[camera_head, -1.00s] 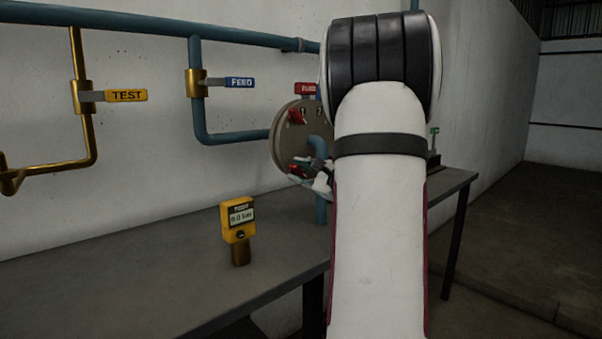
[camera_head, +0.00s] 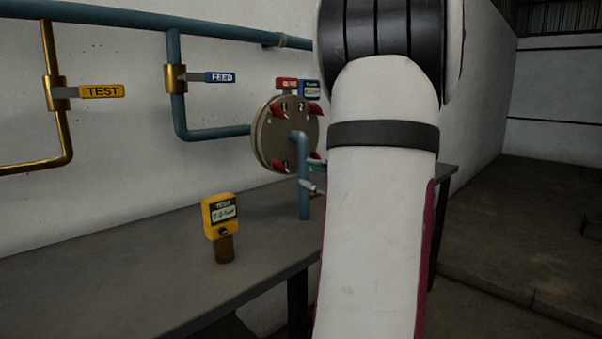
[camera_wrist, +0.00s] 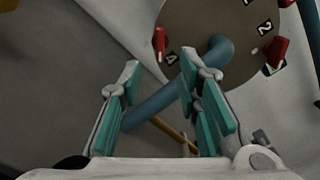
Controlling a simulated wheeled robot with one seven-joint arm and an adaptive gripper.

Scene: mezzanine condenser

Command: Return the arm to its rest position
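My arm fills the right-centre of the head view and hides part of the bench and wall behind it. In the wrist view my gripper (camera_wrist: 160,85) is open, its two teal-padded fingers apart with nothing held between them. Its fingertips point toward the round flange plate (camera_wrist: 200,18), with a blue pipe (camera_wrist: 160,100) seen beyond the gap between the fingers. In the head view only a bit of my gripper (camera_head: 316,186) shows at the left edge of my arm, near the lower right of the flange plate (camera_head: 264,140).
Red clamps (camera_head: 278,157) sit around the flange. A yellow test gauge (camera_head: 220,215) stands on the grey bench (camera_head: 120,285). TEST (camera_head: 100,91) and FEED (camera_head: 218,77) valve handles are on wall pipes at left. Open floor (camera_head: 530,210) lies to the right.

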